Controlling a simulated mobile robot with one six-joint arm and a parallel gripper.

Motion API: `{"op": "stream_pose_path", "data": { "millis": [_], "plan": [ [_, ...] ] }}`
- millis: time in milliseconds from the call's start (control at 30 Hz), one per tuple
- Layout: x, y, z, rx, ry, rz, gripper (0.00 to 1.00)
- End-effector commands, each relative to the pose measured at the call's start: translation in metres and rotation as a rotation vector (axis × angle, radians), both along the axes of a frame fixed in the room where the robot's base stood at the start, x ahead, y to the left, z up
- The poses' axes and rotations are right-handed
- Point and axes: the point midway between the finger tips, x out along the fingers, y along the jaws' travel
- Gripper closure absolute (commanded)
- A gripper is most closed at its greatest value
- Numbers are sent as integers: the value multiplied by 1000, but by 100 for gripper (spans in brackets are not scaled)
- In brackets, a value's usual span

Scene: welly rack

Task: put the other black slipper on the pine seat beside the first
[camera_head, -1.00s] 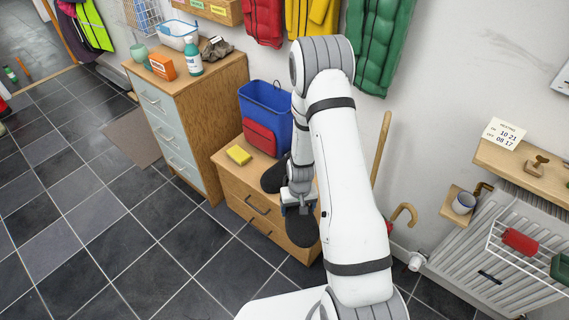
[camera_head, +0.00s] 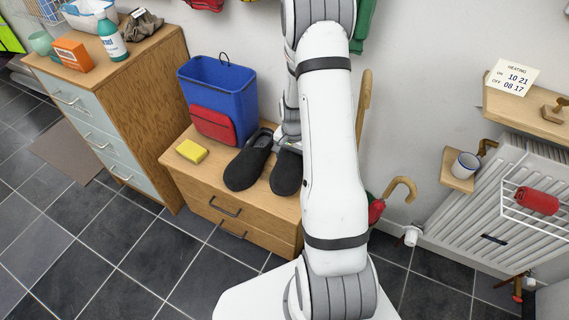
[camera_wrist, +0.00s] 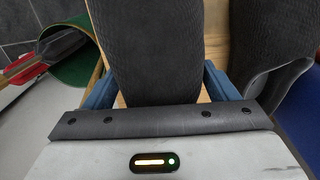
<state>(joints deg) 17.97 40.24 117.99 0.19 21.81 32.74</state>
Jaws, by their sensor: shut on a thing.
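The first black slipper (camera_head: 249,160) rests on the pine seat (camera_head: 187,167), toe to the front, right of the yellow sponge. The other black slipper (camera_head: 286,173) is just to its right, over the seat, with a small gap between them. My gripper (camera_head: 288,143) is at the back end of this other slipper, partly hidden by my arm. In the wrist view the gripper (camera_wrist: 158,98) is shut on the other slipper (camera_wrist: 150,50), with a blue finger on each side. I cannot tell whether its sole touches the seat. Part of the first slipper (camera_wrist: 278,85) shows at the right.
A blue bin (camera_head: 225,92) with a red pouch (camera_head: 211,124) stands at the back of the seat. A yellow sponge (camera_head: 191,151) lies at the seat's left. A drawer chest (camera_head: 140,115) stands to the left. A cane (camera_head: 402,187) and a radiator (camera_head: 480,215) are to the right.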

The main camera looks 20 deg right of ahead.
Motion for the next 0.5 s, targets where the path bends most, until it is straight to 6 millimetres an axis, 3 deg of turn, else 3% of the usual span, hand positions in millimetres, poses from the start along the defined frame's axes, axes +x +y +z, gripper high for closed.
{"op": "stream_pose_path", "data": {
  "millis": [400, 500],
  "plan": [
    [-2, -6, -46, 0, -1, -12, 45],
    [-1, -6, -46, -1, -3, -13, 45]
  ]
}}
